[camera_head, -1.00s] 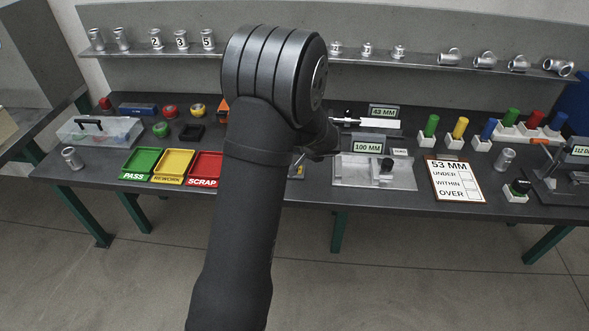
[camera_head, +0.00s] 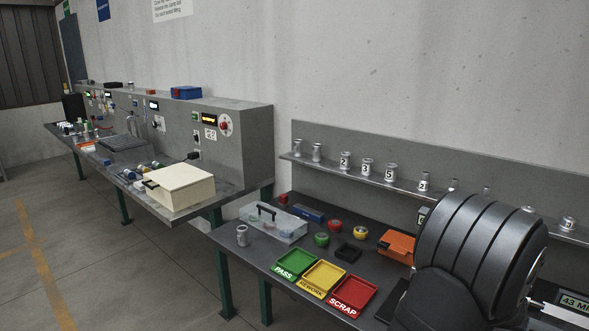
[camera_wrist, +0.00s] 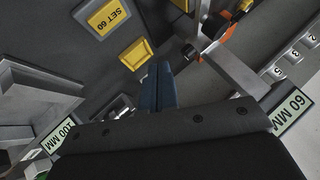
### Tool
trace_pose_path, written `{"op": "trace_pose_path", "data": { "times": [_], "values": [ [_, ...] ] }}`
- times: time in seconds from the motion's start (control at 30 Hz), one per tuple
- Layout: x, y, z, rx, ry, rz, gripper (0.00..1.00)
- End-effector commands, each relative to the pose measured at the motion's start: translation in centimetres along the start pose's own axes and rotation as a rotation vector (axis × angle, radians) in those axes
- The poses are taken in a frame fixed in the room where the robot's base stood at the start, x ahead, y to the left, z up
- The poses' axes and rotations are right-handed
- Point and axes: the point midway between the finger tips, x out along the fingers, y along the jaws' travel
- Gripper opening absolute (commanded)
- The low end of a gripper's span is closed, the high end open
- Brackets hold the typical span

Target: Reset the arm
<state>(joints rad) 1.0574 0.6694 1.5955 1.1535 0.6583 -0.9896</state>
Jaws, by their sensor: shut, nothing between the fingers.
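My gripper (camera_wrist: 158,88) shows in the wrist view with its two dark blue fingers together and nothing between them. It points over the dark bench top, between a yellow "SET 60" plate (camera_wrist: 103,13) and a "60 MM" sign (camera_wrist: 291,110). In the head view my arm fills the lower right corner, and the gripper is hidden behind it or out of frame.
In the wrist view a metal gauge bar (camera_wrist: 232,67) stands close right of the fingers; a "100 MM" sign (camera_wrist: 58,139) is lower left. In the head view, green (camera_head: 293,263), yellow (camera_head: 322,277) and red (camera_head: 350,294) trays lie left of my arm. Numbered castings (camera_head: 366,168) line the shelf.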

Motion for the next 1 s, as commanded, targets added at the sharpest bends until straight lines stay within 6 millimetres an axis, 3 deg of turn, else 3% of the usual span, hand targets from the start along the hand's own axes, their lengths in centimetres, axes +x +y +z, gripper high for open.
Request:
{"op": "trace_pose_path", "data": {
  "times": [0.47,0.8,0.9,0.97,1.0],
  "values": [
    [-0.1,-0.1,0.0,-0.001,-0.002,0.0,0.0],
    [3.4,2.5,2.6,0.005,-0.004,0.001,0.0],
    [2.3,1.7,1.7,-0.002,0.002,-0.001,0.0],
    [3.6,2.6,2.7,0.004,-0.004,0.0,0.0],
    [2.8,2.0,1.9,-0.002,0.003,0.0,0.0]
  ]
}}
